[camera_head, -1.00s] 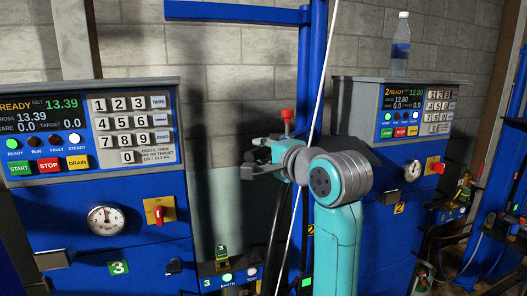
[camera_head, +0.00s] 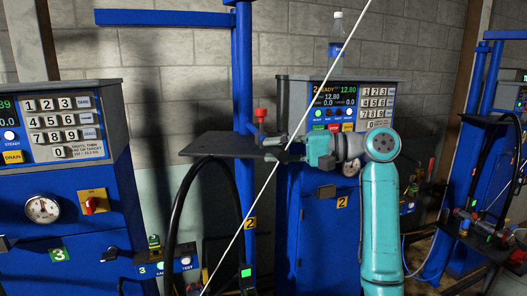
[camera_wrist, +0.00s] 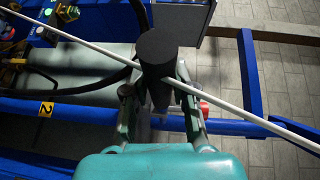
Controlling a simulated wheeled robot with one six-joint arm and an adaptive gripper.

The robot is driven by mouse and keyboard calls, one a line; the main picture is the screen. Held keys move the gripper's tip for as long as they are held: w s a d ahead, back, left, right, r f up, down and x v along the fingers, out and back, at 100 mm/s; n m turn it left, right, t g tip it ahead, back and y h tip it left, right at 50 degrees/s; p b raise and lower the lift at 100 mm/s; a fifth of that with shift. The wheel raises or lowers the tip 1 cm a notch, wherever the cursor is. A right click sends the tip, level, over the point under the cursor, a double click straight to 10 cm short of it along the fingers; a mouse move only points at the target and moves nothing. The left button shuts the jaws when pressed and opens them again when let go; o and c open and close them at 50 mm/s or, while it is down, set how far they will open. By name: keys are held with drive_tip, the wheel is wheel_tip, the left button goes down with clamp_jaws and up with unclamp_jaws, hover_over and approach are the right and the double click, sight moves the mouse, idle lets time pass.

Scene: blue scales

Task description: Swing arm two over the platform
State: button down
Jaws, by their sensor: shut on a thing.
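My gripper (camera_head: 290,150) is in front of station two, at the end of my teal arm. In the wrist view its fingers (camera_wrist: 160,98) are closed around a black, round-topped grip (camera_wrist: 163,48). A red knob (camera_head: 262,115) stands just above and left of the gripper. A dark flat plate (camera_head: 205,146) reaches left from there, past the blue post (camera_head: 243,90) with the yellow 2 label (camera_head: 250,224). A black hose (camera_head: 178,205) curves down below the plate. I cannot tell how the grip joins the plate or post. The platform is not clearly visible.
Station two's blue cabinet (camera_head: 325,220) with its display stands behind my arm, a bottle (camera_head: 336,38) on top. Station three's cabinet (camera_head: 60,190) is at left. A thin white line (camera_head: 255,195) crosses in front. More blue framework (camera_head: 478,120) stands at right.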

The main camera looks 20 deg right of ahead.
drive_tip(key=shift+w+d+n+g+y, duration=0.1)
drive_tip(key=shift+d+n+g+y, duration=0.3)
drive_tip(key=shift+d, duration=0.9)
drive_tip(key=shift+d+n+g+y, duration=0.1)
drive_tip(key=shift+d+n+g, duration=0.4)
drive_tip(key=shift+d+g, duration=0.6)
drive_tip(key=shift+d, duration=0.2)
drive_tip(key=c, duration=0.9)
unclamp_jaws()
drive_tip(key=shift+d+t, duration=0.2)
drive_tip(key=shift+t, duration=0.1)
drive_tip(key=shift+a, duration=0.1)
drive_tip(key=v, duration=1.2)
drive_tip(key=shift+f, duration=0.1)
